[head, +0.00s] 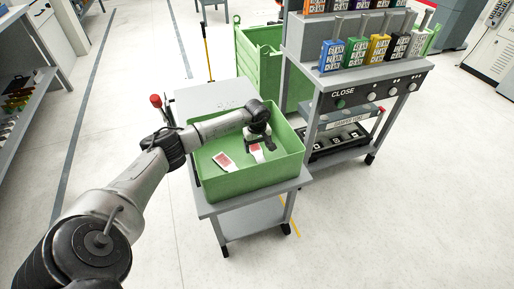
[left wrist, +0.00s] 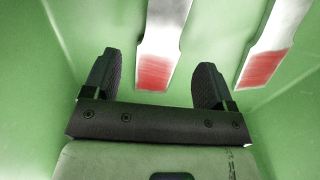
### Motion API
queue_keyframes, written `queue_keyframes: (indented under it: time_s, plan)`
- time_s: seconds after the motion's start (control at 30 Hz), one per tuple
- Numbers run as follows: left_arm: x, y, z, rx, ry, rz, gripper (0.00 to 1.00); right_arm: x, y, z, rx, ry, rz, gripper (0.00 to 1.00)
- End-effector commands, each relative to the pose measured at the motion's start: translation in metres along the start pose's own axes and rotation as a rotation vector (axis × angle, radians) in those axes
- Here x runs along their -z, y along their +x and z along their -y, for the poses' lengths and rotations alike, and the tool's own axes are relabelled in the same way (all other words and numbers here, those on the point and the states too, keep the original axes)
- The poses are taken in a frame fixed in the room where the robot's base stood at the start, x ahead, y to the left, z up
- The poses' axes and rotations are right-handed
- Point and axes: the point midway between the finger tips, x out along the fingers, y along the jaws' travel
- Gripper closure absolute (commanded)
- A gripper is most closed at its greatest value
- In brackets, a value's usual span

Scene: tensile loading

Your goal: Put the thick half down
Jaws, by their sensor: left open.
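Two flat pale specimen halves with red end patches lie in the green bin. In the head view one half (head: 224,161) lies left of my left gripper (head: 257,150), and the other half (head: 257,154) is just under it, partly hidden by it. In the left wrist view one half (left wrist: 162,42) reaches between and beyond the fingers of my left gripper (left wrist: 155,90). The other half (left wrist: 270,45) lies to the right, outside the fingers. The gripper is open, apart from both halves. I cannot tell which half is the thick one. My right gripper is not in view.
The green bin (head: 250,187) stands on a grey cart (head: 203,207), its walls close around my left gripper. A rack (head: 345,100) with colored holders stands at the right. A green crate (head: 262,50) is behind. The floor in front is clear.

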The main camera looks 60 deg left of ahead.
Motion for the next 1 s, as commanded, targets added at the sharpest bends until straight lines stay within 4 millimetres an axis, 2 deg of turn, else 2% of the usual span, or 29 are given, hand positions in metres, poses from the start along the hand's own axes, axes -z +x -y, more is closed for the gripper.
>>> queue_keyframes:
  time_s: [0.03,0.1,0.4,0.63,1.0]
  plan:
    - [0.001,-0.018,0.000,-0.001,0.001,-0.002,0.22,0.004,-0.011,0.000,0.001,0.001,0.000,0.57]
    - [0.001,-0.031,0.000,0.000,0.001,-0.003,0.22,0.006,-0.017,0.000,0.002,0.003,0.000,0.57]
    - [0.000,-0.076,0.000,0.000,0.001,0.000,0.22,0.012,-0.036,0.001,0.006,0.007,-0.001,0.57]
    - [0.000,-0.092,0.000,0.001,0.001,0.000,0.22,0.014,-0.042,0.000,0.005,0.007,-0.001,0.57]
    - [0.000,-0.093,0.000,0.001,0.000,0.000,0.22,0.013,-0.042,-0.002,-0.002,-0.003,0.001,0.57]
